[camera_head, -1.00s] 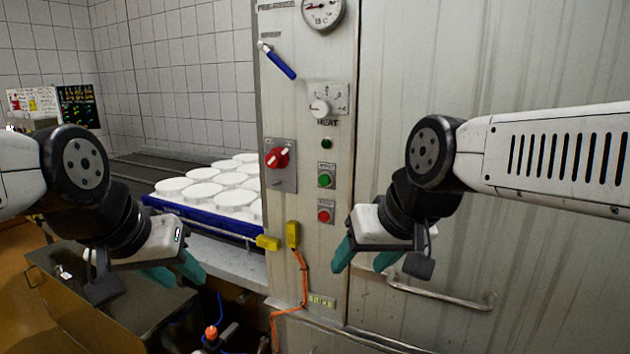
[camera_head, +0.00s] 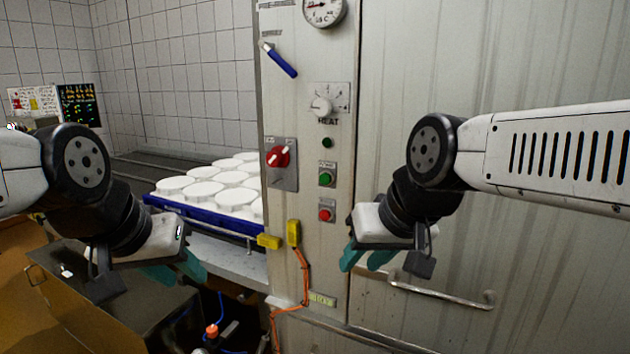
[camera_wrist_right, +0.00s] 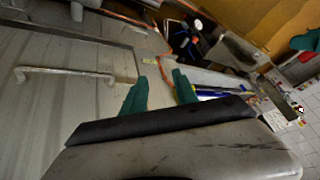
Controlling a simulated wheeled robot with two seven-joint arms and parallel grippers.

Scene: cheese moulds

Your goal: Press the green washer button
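The green washer button (camera_head: 326,178) sits on the washer's metal control panel (camera_head: 312,220), in a grey box. A red button (camera_head: 325,214) is below it and a small dark green lamp (camera_head: 327,142) above it. My right gripper (camera_head: 364,262) is below and to the right of the green button, apart from the panel. In the right wrist view its two teal fingers (camera_wrist_right: 160,92) stand apart with nothing between them. My left gripper (camera_head: 178,272) hangs at the left, in front of the tray of moulds and away from the panel; its finger gap is hard to judge.
A red rotary switch (camera_head: 279,157), a heat dial (camera_head: 321,106) and a blue-handled lever (camera_head: 281,62) share the panel. Yellow connectors (camera_head: 293,233) with an orange cable are lower down. A blue tray (camera_head: 205,217) of white moulds stands left. A door handle (camera_head: 440,298) sticks out at lower right.

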